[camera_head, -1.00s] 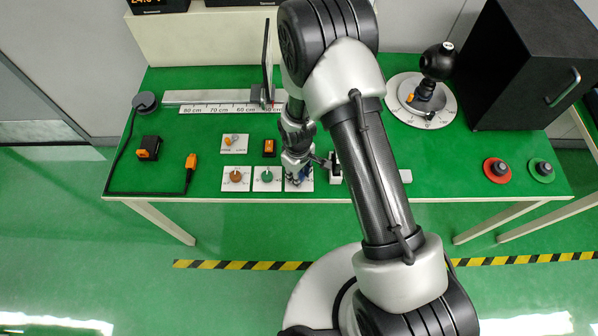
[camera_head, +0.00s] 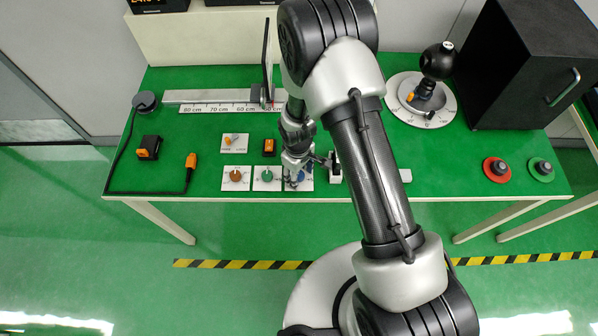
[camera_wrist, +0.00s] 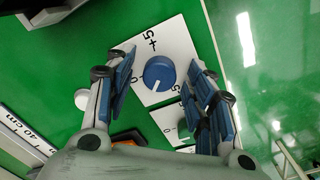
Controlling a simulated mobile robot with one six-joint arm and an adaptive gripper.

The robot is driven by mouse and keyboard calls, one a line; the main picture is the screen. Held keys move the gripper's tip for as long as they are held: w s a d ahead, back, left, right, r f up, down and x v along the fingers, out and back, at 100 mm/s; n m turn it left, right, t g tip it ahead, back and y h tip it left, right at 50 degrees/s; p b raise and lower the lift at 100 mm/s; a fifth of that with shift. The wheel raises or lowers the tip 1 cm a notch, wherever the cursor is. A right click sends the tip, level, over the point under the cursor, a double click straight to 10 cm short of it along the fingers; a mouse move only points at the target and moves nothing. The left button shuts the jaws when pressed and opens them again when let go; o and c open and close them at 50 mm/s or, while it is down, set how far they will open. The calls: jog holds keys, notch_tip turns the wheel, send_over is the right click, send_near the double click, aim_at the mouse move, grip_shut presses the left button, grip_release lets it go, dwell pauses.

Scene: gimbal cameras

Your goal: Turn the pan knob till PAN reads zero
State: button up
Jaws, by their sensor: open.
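In the wrist view a blue knob (camera_wrist: 158,72) with a white pointer line sits on a white plate (camera_wrist: 178,38) marked with a 0 and a 5. The pointer aims at the lower edge of the picture, away from the 5. My gripper (camera_wrist: 160,88) is open, its two blue-padded fingers on either side of the knob with gaps between. In the head view my gripper (camera_head: 294,180) is over the rightmost plate of the front row, partly hiding the knob. No PAN label or PAN reading is legible.
An orange knob (camera_head: 236,176) and a green knob (camera_head: 267,175) sit on plates to the left. A small orange switch (camera_head: 269,147) and a lever plate (camera_head: 234,143) lie behind them. A ball-topped gimbal (camera_head: 437,65) stands at the back right. Red (camera_head: 497,170) and green (camera_head: 541,170) round bases are at right.

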notch_tip(320, 180, up, 12)
jog(key=shift+s+a, duration=0.15)
dwell(0.5)
jog(key=shift+r, duration=0.1)
dwell(0.3)
jog(key=s+d+r+m+t, duration=0.1)
jog(key=s+d+r+m, duration=0.15)
jog(key=r, duration=0.65)
jog(key=s+d+r+m+t, duration=0.15)
jog(key=d+r, duration=0.25)
jog(key=r, duration=0.5)
jog(key=s+d+r+m+t, duration=0.1)
jog(key=s+d+r+m, duration=0.2)
jog(key=s+r, duration=0.2)
jog(key=s+d+r+m+b, duration=0.1)
jog(key=s+r, duration=0.4)
jog(key=s, duration=0.5)
jog(key=shift+s+d+m+t, duration=0.15)
jog(key=shift+d+m+t, duration=0.2)
jog(key=shift+d+m, duration=0.7)
